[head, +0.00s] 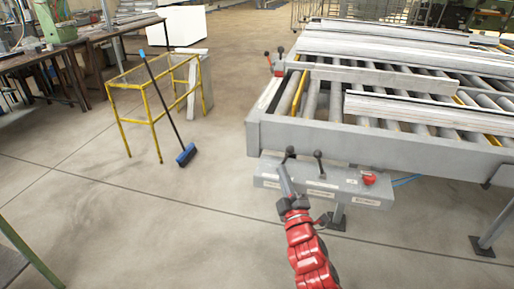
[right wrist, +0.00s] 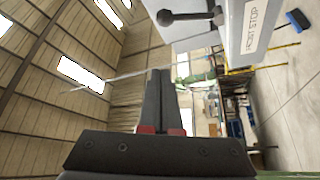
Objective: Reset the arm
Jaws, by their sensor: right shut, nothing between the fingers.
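My right gripper (head: 284,172) reaches up from the bottom of the head view on the red arm. Its fingers are shut and empty; they also show in the right wrist view (right wrist: 160,78). The fingertips overlap the left end of a grey control box (head: 335,184), just below a black-knobbed lever (head: 289,152). I cannot tell whether they touch. A second black-knobbed lever (head: 318,155) stands to the right, and a red button (head: 369,179) sits at the right end. A black-knobbed lever (right wrist: 190,18) by a labelled box face shows in the right wrist view, apart from the fingers. My left gripper is out of view.
A grey roller bench (head: 345,143) carries long metal profiles (head: 385,80). More levers stand at its far left corner (head: 275,62). A yellow frame (head: 156,120) with a blue broom (head: 186,155) stands left. Open floor (head: 150,220) lies between.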

